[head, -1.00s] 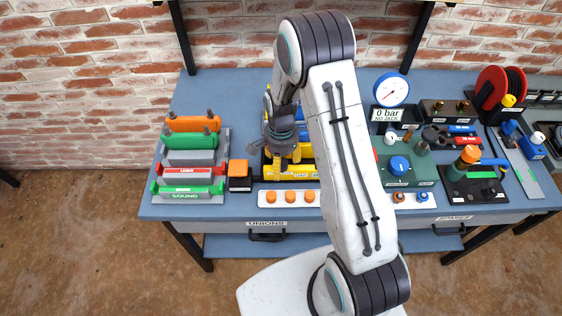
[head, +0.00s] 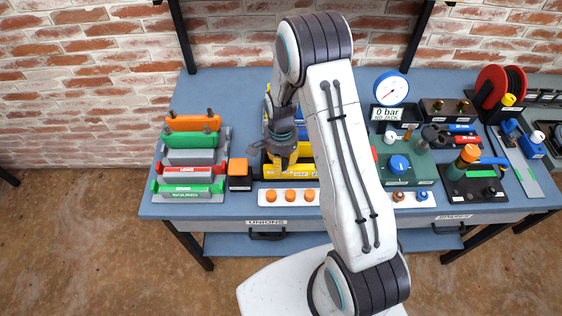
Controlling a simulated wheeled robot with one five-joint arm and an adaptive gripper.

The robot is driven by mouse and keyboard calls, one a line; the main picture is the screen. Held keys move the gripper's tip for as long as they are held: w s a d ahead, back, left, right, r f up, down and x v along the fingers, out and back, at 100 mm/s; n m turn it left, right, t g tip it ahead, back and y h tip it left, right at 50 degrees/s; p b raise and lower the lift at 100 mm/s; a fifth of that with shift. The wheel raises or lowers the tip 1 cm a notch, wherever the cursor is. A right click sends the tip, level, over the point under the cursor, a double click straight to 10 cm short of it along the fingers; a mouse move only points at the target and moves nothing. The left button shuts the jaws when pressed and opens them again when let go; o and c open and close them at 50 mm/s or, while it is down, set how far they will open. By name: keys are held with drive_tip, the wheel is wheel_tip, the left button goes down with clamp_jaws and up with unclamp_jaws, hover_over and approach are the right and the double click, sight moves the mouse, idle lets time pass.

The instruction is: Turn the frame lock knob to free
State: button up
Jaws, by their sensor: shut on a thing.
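My gripper (head: 284,164) points down over the yellow frame (head: 304,165) on the bench, left of my white arm. Its dark fingers are closed low at the frame's front part. The frame lock knob is hidden by the fingers, and they appear to be shut on it. Its setting cannot be read from here. Part of the frame is hidden behind my gripper and arm.
An orange-topped black block (head: 239,173) stands close to the left of the frame. A white strip with orange knobs (head: 280,203) lies in front. Coloured bars in a grey rack (head: 188,157) are farther left. A green unit with a blue knob (head: 398,164) stands right.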

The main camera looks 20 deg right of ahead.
drive_tip(key=c, duration=0.3)
drive_tip(key=shift+f, duration=0.1)
drive_tip(key=n+b, duration=0.2)
drive_tip(key=shift+f+n+b, duration=0.15)
drive_tip(key=shift+n+b, duration=0.25)
drive_tip(key=n+b, duration=0.3)
drive_tip(key=n, duration=0.2)
drive_tip(key=shift+b, duration=0.3)
drive_tip(key=n+b, duration=0.2)
drive_tip(key=n, duration=0.3)
drive_tip(key=shift+s+n, duration=0.1)
drive_tip(key=shift+n, duration=0.3)
drive_tip(key=shift+n+b, duration=0.9)
drive_tip(key=shift+n, duration=1.2)
